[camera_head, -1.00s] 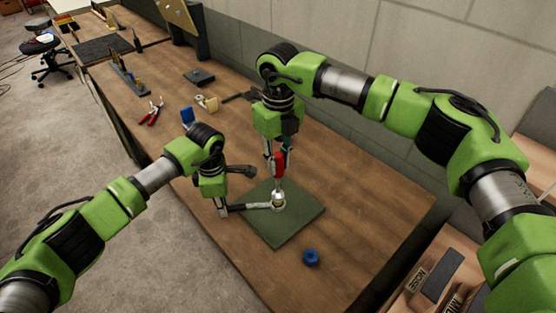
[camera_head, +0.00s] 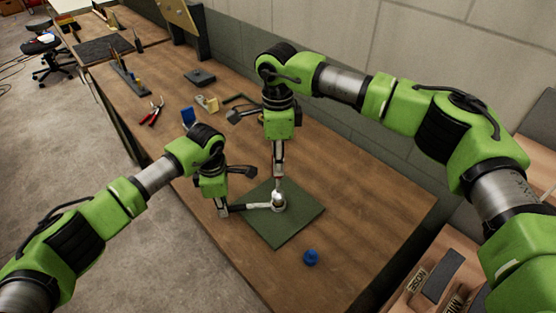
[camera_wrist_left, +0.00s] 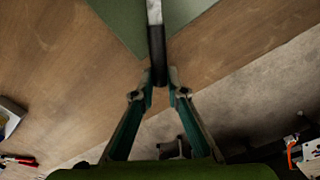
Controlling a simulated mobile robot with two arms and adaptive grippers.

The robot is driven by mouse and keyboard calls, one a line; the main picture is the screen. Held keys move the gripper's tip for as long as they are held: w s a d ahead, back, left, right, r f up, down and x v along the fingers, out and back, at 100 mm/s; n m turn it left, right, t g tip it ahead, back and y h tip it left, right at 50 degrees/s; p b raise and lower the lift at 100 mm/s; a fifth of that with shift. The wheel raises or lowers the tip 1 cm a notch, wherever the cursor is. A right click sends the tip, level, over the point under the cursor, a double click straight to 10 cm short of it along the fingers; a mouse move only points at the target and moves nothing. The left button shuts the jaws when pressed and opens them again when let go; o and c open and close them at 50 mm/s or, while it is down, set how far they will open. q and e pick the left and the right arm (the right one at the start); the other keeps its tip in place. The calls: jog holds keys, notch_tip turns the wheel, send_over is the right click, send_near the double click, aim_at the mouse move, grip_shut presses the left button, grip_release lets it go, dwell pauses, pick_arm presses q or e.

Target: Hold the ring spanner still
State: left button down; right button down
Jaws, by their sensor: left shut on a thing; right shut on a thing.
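The ring spanner (camera_head: 252,206) lies low over the green mat (camera_head: 300,215), its ring end around or against a round metal fitting (camera_head: 279,203). I cannot tell exactly how the ring sits. My left gripper (camera_head: 222,208) is shut on the dark handle end of the spanner. In the left wrist view the spanner's dark grip (camera_wrist_left: 157,50) comes out between the fingertips (camera_wrist_left: 159,82), with the bright shank beyond it.
A blue ring-shaped part (camera_head: 311,257) lies on the wooden table (camera_head: 350,195) in front of the mat. Red pliers (camera_head: 152,112), a blue block (camera_head: 188,116) and a dark box (camera_head: 199,77) lie further back. The table right of the mat is clear.

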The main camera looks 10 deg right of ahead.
jog(key=shift+s+f, duration=0.1)
jog(key=shift+f, duration=0.8)
dwell(0.8)
jog(key=m, duration=0.3)
jog(key=shift+m, duration=0.4)
jog(key=m, duration=0.8)
jog(key=shift+m, duration=0.4)
jog(key=m, duration=0.3)
jog(key=shift+a+m, duration=0.1)
jog(key=shift+m, duration=0.2)
jog(key=shift+n, duration=0.5)
